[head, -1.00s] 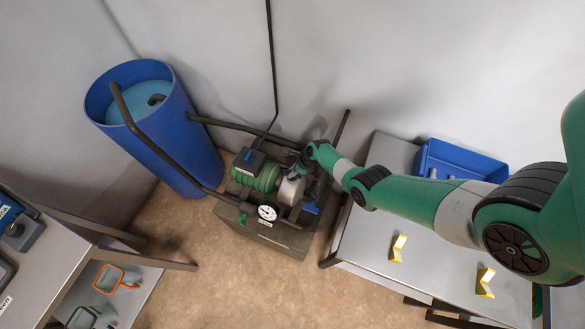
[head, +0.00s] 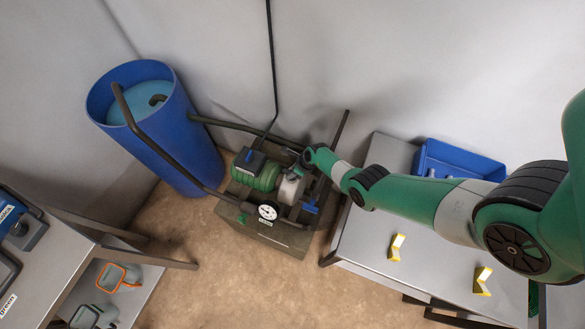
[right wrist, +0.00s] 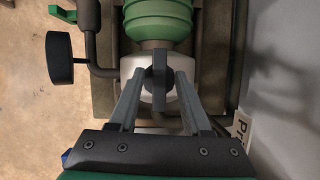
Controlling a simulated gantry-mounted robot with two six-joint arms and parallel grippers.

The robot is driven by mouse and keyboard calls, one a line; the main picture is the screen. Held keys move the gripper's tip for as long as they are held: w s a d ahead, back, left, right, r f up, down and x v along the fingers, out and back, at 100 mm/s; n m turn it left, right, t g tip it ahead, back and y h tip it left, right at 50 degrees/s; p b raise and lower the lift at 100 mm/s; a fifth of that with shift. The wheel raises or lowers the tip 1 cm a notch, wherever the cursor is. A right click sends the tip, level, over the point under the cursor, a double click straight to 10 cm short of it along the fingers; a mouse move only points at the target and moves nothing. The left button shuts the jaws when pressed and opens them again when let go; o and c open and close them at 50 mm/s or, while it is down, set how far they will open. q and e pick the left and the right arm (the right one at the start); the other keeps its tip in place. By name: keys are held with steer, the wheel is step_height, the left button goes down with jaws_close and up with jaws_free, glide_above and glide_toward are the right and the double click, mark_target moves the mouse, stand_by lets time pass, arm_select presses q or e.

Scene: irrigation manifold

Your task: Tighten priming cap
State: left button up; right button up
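The priming cap (right wrist: 160,77) is a dark round knob with a grey raised bar across it. It sits on the pale pump housing (right wrist: 140,66), in front of the green ribbed motor (right wrist: 158,18). My right gripper (right wrist: 161,76) points down at the cap in the right wrist view. Its two grey fingers stand apart, one on each side of the cap, with gaps between them and the bar. Whether the tips touch the cap's round edge is unclear. In the head view the right gripper (head: 300,166) is over the pump (head: 290,190) and mostly hides the cap. My left gripper is not in view.
A dial gauge (head: 267,212) and a blue valve handle (head: 310,208) flank the pump. Dark pipes run to the blue barrel (head: 157,125). A grey bench (head: 365,245) with yellow brackets and a blue bin (head: 450,162) stands right. Another table (head: 45,265) is at left.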

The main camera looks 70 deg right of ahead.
steer(key=p+v, duration=1)
steer(key=v, duration=0.1)
steer(key=shift+r, duration=0.3)
steer(key=shift+s, duration=0.1)
